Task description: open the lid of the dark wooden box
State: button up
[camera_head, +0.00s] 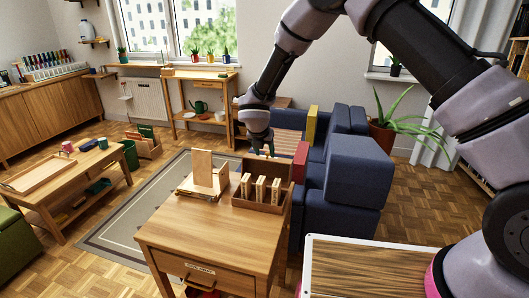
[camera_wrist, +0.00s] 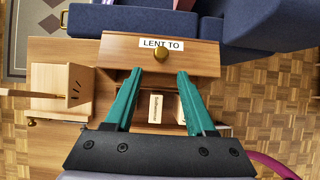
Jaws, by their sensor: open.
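The dark wooden box (camera_head: 262,205) stands on the right part of the small table in the head view. Its interior shows, with several pale labelled blocks (camera_head: 260,188) inside. A brown panel (camera_wrist: 125,48), seemingly its lid, is at the box's far side and looks raised. My gripper (camera_wrist: 158,74) is open and empty, pointing down over the box. Its green fingers are spread to either side of the knob's line, just nearer than it. Whether they touch the panel I cannot tell.
A pale wooden stand (camera_head: 203,171) is left of the box on the table (camera_head: 205,222). A blue sofa (camera_head: 345,180) with red and yellow cushions is close behind and to the right. A low table (camera_head: 70,168) stands at the left.

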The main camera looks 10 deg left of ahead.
jog(key=shift+r, duration=0.1)
jog(key=v, duration=1)
jog(key=shift+s+r, duration=0.25)
jog(key=shift+r, duration=0.05)
